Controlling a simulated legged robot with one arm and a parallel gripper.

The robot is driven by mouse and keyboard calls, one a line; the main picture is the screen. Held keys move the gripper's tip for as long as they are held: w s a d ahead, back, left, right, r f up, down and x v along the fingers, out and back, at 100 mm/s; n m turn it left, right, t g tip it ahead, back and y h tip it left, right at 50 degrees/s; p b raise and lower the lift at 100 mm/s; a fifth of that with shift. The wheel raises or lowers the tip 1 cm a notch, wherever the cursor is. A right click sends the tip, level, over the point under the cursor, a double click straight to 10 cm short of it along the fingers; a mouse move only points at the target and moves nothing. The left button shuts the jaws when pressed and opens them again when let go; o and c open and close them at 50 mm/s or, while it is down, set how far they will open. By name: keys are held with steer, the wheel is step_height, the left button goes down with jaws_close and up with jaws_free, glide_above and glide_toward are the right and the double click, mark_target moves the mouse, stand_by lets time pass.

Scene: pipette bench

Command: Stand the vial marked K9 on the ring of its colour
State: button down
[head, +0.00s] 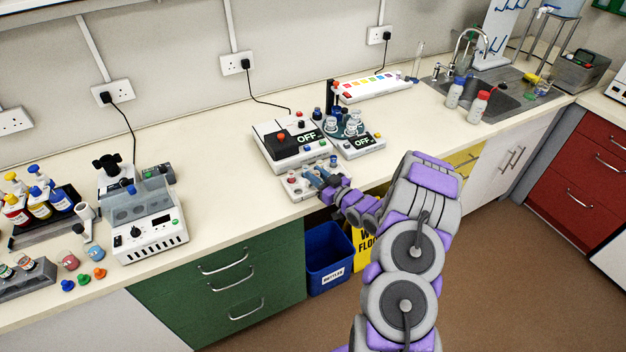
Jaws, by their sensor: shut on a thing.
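My gripper (316,178) reaches over a low white tray (292,192) at the front edge of the bench. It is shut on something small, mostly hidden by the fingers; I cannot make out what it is. Small round pieces, some with coloured tops, stand on or in the tray, one with a blue top (333,161) at its far right. No K9 mark is readable at this size. I cannot make out any coloured rings on the tray.
Behind the tray are a white device with a dark block (281,145) reading OFF and a second OFF device (360,146) carrying vessels. A white box (140,235) and bottles (40,203) stand left. Clear bench (220,165) lies between. A blue bin (328,258) stands below.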

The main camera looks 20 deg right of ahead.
steer(key=shift+w, duration=0.45)
steer(key=f, duration=0.1)
steer(key=w+f, duration=0.1)
steer(key=shift+w+f+b, duration=0.2)
steer(key=shift+f+b, duration=0.15)
steer(key=shift+f, duration=0.35)
steer(key=c, duration=0.8)
jaws_free()
steer(key=shift+c, duration=0.2)
